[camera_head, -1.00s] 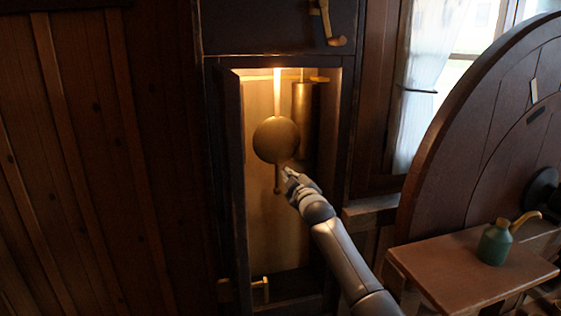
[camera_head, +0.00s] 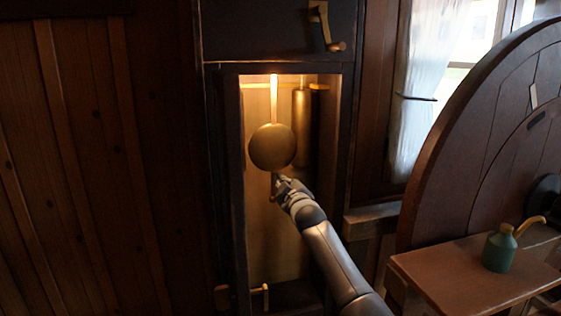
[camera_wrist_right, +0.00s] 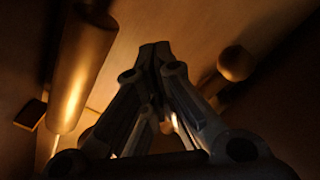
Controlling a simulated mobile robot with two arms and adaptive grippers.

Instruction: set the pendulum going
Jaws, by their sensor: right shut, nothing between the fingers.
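The pendulum's round brass bob (camera_head: 272,147) hangs on a pale rod inside the lit clock case (camera_head: 238,200). A short stem continues below the bob. My right gripper (camera_head: 279,183) is shut and empty, just below and slightly right of the bob, overlapping the stem in the head view. I cannot tell whether it touches. In the right wrist view the fingers (camera_wrist_right: 155,50) meet at their tips. A rounded knob shows to their right there; I cannot tell what it belongs to. My left gripper is not in view.
A brass cylinder weight (camera_head: 301,125) hangs right of the bob; it also shows in the right wrist view (camera_wrist_right: 80,70). A crank handle (camera_head: 324,25) is above the opening. A small table (camera_head: 460,275) with a green oil can (camera_head: 499,250) and a large wooden wheel (camera_head: 430,190) stand right.

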